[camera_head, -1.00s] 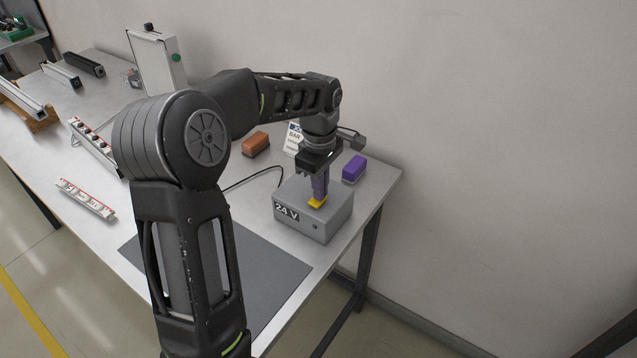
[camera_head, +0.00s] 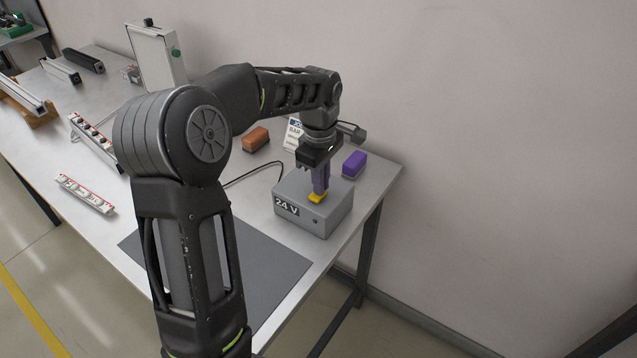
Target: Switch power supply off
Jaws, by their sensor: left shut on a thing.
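The power supply (camera_head: 293,222) is a grey box marked "24 V" near the right end of the table. A yellow switch (camera_head: 317,198) sits on its top face. My left gripper (camera_head: 319,190) points down from above, its purple fingers shut on the yellow switch. The fingers hide part of the switch, so its exact position is hard to tell. My right gripper is not in the view.
A brown block (camera_head: 255,139) and a purple block (camera_head: 354,164) lie behind the box. A white label card (camera_head: 293,137) stands near the gripper. A dark grey mat (camera_head: 262,268) lies in front. A black cable (camera_head: 255,176) runs left from the box.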

